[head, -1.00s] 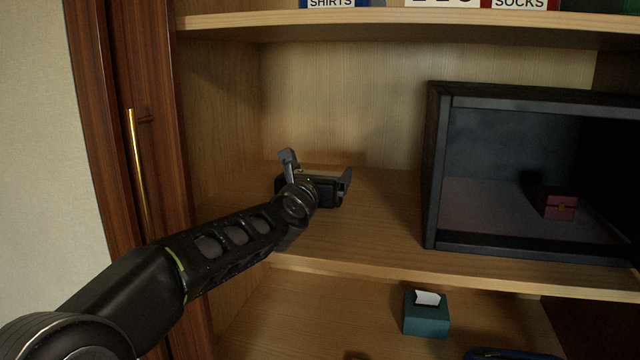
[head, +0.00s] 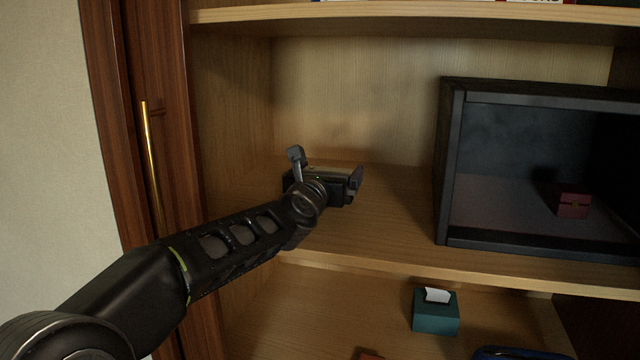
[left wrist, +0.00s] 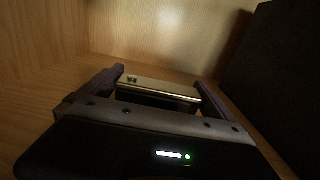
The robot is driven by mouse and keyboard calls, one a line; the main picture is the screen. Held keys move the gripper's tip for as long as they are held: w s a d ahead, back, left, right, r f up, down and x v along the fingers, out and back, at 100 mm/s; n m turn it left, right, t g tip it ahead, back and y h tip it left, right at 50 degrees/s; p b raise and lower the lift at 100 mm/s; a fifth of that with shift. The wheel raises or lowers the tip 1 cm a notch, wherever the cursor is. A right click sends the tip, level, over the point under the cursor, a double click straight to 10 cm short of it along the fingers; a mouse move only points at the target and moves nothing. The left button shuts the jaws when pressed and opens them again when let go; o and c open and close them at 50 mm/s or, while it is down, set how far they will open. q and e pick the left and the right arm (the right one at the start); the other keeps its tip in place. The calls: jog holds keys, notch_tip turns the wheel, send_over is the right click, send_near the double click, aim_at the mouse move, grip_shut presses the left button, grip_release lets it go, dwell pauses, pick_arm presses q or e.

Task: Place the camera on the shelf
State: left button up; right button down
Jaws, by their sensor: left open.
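The camera is a small boxy thing with a pale gold top and dark body. In the left wrist view the camera (left wrist: 158,90) sits on the shelf board between the two fingers of my left gripper (left wrist: 162,82), which stand apart on either side of it. In the head view my left gripper (head: 327,172) reaches over the middle shelf (head: 385,225), and the camera (head: 333,172) shows partly behind it. The gripper is open. The camera's underside is hidden, so its exact contact with the board is hard to see. My right gripper is out of view.
A black open-fronted box (head: 447,170) stands to the right on the same shelf, with a small red box (head: 573,206) inside. A teal tissue box (head: 435,312) sits on the shelf below. A wooden door with a brass handle (head: 152,160) is at left. Board between gripper and black box is clear.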

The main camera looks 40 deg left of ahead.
pick_arm(q)
jog(key=v, duration=0.9)
jog(key=shift+s+d+r, duration=0.1)
jog(key=shift+s+d, duration=0.05)
jog(key=shift+s, duration=0.2)
jog(key=shift+s+d, duration=0.15)
jog(key=shift+s, duration=0.3)
